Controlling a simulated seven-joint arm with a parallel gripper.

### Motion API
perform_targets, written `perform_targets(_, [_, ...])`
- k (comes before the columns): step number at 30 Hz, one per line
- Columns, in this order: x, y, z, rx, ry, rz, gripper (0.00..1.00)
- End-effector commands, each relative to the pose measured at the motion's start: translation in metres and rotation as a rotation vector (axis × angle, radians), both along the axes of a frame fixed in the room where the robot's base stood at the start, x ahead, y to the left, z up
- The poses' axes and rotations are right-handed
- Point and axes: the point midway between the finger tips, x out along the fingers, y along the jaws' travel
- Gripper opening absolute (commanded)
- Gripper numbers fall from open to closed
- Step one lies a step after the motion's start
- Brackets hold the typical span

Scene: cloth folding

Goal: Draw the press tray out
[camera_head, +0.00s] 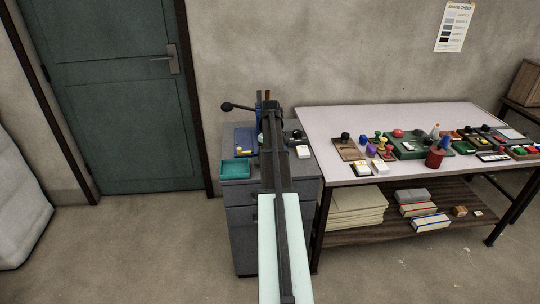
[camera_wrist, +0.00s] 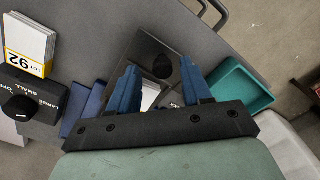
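In the wrist view my gripper (camera_wrist: 160,72) is open, its two blue fingers spread apart. Between and beyond the fingers lie a dark flat piece with a black round knob (camera_wrist: 162,66) and a small white piece (camera_wrist: 150,96). I cannot tell whether the fingers touch either. In the head view the press, with its black ball-ended lever (camera_head: 238,107) and blue base (camera_head: 244,139), stands on the grey cabinet (camera_head: 243,205). My arm hides part of it and my gripper. I cannot clearly make out which part is the press tray.
An open teal tray (camera_head: 235,169) sits at the cabinet's front left; it also shows in the wrist view (camera_wrist: 239,84). White cards (camera_wrist: 29,45) and a black knobbed box (camera_wrist: 32,97) lie left in the wrist view. A table (camera_head: 340,118) with stamps stands right.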

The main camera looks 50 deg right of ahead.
Motion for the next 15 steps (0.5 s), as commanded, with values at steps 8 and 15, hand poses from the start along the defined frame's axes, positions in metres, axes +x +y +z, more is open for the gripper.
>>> perform_targets(8, [0.0, 0.0, 0.002, 0.0, 0.0, 0.0, 0.49])
perform_targets(15, [0.001, -0.001, 0.028, -0.002, -0.002, 0.0, 0.49])
